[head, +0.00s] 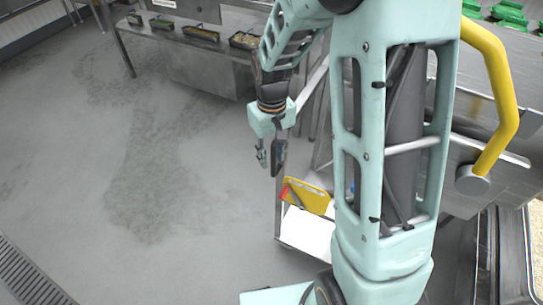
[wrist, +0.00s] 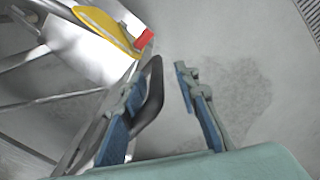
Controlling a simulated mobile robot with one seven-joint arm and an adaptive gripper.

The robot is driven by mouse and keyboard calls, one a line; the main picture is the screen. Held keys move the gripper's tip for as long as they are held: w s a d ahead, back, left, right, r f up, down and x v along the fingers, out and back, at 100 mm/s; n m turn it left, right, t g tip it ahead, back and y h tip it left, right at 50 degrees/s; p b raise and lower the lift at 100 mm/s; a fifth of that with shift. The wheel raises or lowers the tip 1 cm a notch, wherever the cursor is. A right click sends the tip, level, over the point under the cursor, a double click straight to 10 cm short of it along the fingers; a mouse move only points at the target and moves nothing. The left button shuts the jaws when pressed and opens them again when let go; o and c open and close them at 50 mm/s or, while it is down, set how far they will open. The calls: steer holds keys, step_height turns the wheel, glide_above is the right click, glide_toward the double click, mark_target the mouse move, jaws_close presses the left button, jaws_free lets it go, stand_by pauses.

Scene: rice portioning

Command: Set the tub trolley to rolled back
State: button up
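My gripper (head: 269,158) hangs above the floor, to the left of the steel frame, with its fingers pointing down. In the wrist view my gripper (wrist: 162,80) has its two blue-padded fingers apart. A dark curved bar (wrist: 153,95) shows between them, close to the left finger. I cannot tell whether it touches that finger or what it belongs to. No part is clearly identifiable as the tub trolley. A steel frame (wrist: 55,100) with thin bars stands beside the gripper and may be part of it; my arm hides much of that area in the head view.
A white panel (head: 308,235) holds a yellow item (head: 306,196) with a red end, below the gripper. A steel table (head: 205,60) with several small trays stands at the back. A thick yellow handle (head: 500,90) is at the right. The floor at left is clear.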

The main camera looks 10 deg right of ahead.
step_height(320, 180, up, 11)
steer(key=shift+r, duration=0.1)
stand_by(0.7)
